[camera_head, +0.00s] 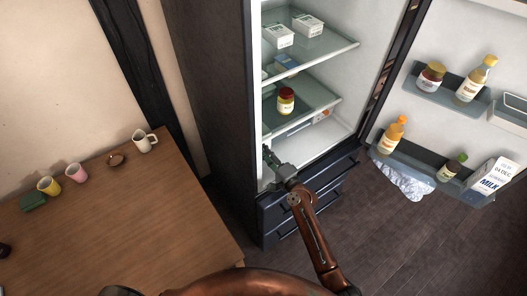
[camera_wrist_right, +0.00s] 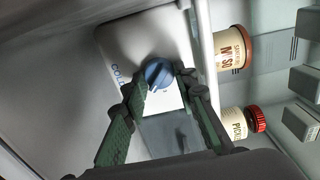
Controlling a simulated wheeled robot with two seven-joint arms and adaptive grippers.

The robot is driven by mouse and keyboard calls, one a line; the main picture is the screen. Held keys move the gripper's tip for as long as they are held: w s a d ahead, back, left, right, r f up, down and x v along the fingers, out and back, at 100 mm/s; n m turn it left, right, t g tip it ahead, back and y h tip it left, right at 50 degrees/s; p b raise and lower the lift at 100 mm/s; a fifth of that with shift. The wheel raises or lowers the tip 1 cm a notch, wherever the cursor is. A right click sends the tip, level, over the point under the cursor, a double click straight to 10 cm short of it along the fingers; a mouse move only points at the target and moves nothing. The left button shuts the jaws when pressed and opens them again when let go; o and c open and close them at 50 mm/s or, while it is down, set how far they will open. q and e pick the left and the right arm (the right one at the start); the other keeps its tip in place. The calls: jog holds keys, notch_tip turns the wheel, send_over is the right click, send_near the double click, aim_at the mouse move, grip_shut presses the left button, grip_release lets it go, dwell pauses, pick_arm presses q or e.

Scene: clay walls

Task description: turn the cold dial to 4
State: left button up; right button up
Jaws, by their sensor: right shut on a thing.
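The blue cold dial (camera_wrist_right: 158,73) sits on a pale panel (camera_wrist_right: 118,42) inside the fridge, with the lettering "COLD" beside it. My right gripper (camera_wrist_right: 162,83) is shut on the dial, one green-and-dark finger at each side. The numbers around the dial are too small or hidden to read, so I cannot tell its setting. In the head view my right gripper (camera_head: 268,157) reaches into the open fridge at its left inner wall; the dial is hidden there. My left gripper is not in view.
The open fridge door (camera_head: 430,50) holds bottles and a milk carton (camera_head: 491,180) at the right. A jar (camera_head: 286,101) stands on a glass shelf near my right gripper. A wooden table (camera_head: 130,220) with cups (camera_head: 76,173) is at the left.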

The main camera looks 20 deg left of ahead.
jog(key=o, duration=1.1)
jog(key=v, duration=1.2)
jog(key=shift+f, duration=0.1)
